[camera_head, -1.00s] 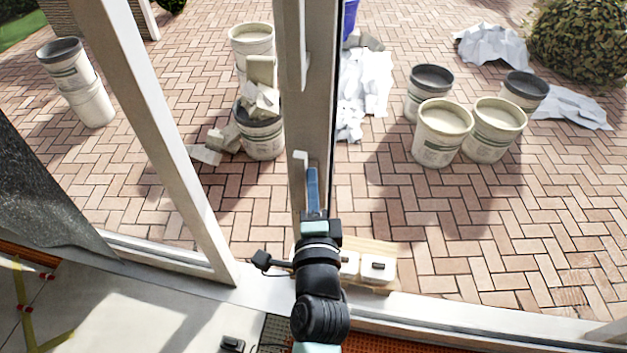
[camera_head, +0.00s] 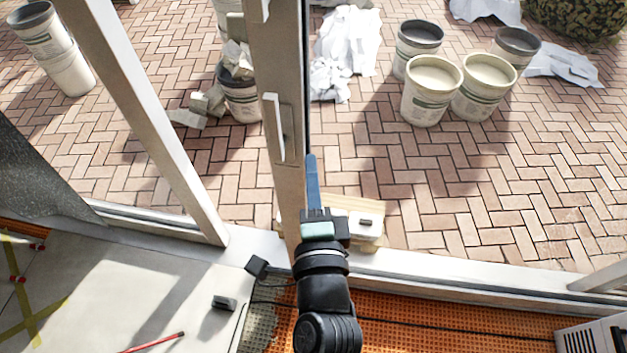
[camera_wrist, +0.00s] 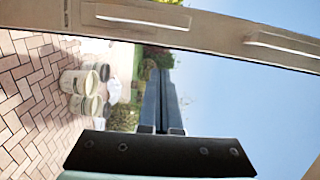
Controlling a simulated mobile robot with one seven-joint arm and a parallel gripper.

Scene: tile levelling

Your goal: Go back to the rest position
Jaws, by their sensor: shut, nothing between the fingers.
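My gripper (camera_head: 312,182) is in the middle of the head view, with its blue fingers together and nothing between them. It points up and away, in front of the door frame post (camera_head: 280,150) and just right of the white door handle (camera_head: 275,126). In the wrist view the blue fingers (camera_wrist: 165,100) lie side by side against sky and bushes. The door frame (camera_wrist: 200,32) crosses the top of that view, apart from the fingertips in the picture.
Several buckets (camera_head: 432,90) stand outside on brick paving (camera_head: 420,200). A pale block (camera_head: 352,222) lies by the sill behind my gripper. Orange matting (camera_head: 450,318) and a red stick (camera_head: 152,342) lie on the floor inside.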

